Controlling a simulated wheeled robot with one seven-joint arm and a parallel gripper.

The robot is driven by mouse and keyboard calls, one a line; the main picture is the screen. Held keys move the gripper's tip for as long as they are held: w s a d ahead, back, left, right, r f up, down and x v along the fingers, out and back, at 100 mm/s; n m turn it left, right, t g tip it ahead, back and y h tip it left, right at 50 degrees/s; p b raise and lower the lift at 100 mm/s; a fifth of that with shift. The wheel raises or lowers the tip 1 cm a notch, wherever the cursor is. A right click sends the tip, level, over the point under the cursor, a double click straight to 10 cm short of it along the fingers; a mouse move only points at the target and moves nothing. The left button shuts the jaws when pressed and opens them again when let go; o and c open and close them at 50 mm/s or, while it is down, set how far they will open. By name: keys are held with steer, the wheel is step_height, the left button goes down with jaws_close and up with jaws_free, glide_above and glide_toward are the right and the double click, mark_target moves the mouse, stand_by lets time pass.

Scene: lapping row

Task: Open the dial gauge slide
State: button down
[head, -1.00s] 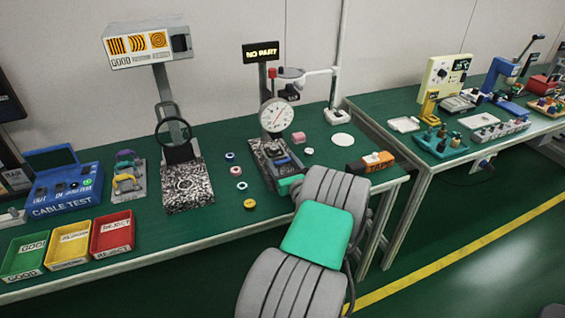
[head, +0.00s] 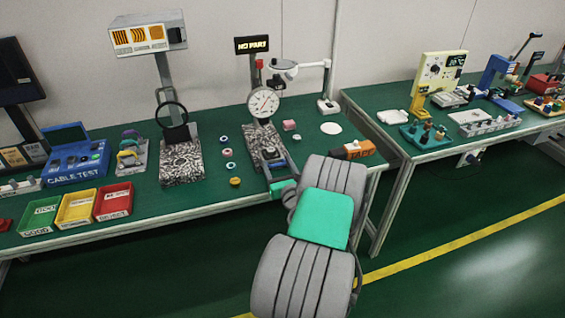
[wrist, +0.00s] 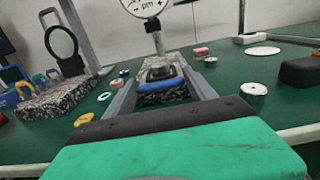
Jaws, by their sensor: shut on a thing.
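The dial gauge (head: 264,103) has a round white face on a post above a speckled granite base (head: 255,136). Its face is cut off at the top of the wrist view (wrist: 143,5). A slide with a blue handle (wrist: 163,87) sits low at the front of the base, in line with my gripper (wrist: 161,82). My gripper is shut on the blue handle, with one grey finger on each side of it. In the head view my gripper (head: 283,170) reaches the front of the gauge from the bench's front edge. How far the slide stands out is hard to tell.
A lit sign (head: 252,44) reading NO PART stands behind the gauge. Several small rings lie left of it; a pink part (head: 289,125) and an orange-and-black tool (head: 352,150) lie right. A magnifier stand (head: 180,160) and red tray (head: 114,201) are further left.

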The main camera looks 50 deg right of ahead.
steer(key=c, duration=0.8)
jaws_free()
steer(key=shift+s+f, duration=0.15)
steer(key=shift+s, duration=0.05)
steer(key=shift+o, duration=1)
steer(key=shift+s+d, duration=0.1)
steer(key=shift+s, duration=0.1)
steer(key=shift+w, duration=0.15)
steer(key=v, duration=0.8)
steer(key=shift+b, duration=0.4)
steer(key=shift+w, duration=0.1)
